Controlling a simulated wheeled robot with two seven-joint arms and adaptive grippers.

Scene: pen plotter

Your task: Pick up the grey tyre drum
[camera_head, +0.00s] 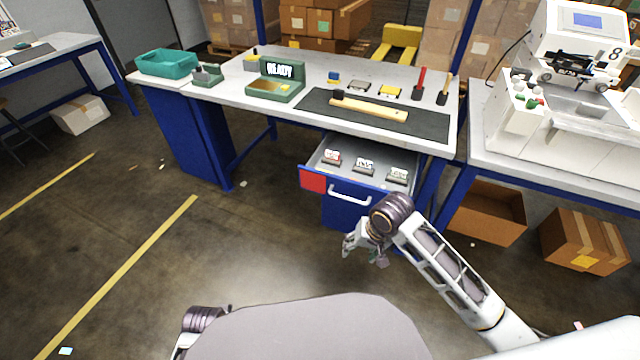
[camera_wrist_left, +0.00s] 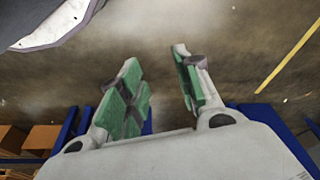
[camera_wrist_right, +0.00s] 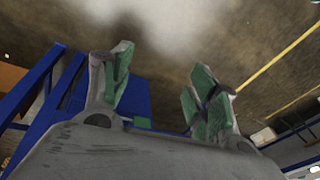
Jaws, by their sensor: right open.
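I cannot pick out a grey tyre drum for certain. Three small dark grey pieces with white lettered labels lie in the open drawer (camera_head: 312,164): a left one with some red (camera_head: 332,158), a middle one (camera_head: 365,166) and a right one (camera_head: 397,177). The lettering is too small to read surely. My right gripper (camera_head: 364,254) is open and empty, in front of and below the drawer; its green-padded fingers stand apart in the right wrist view (camera_wrist_right: 162,75). My left gripper (camera_wrist_left: 155,78) is open and empty in the left wrist view, pointing at bare floor.
The workbench bears a dark mat (camera_head: 430,123) with a wooden-handled tool, a green "READY" device (camera_head: 282,78), a teal bin (camera_head: 167,64) and several small tools. A white machine (camera_head: 580,50) stands on the right table. An open carton (camera_head: 490,212) sits below. The floor in front is clear.

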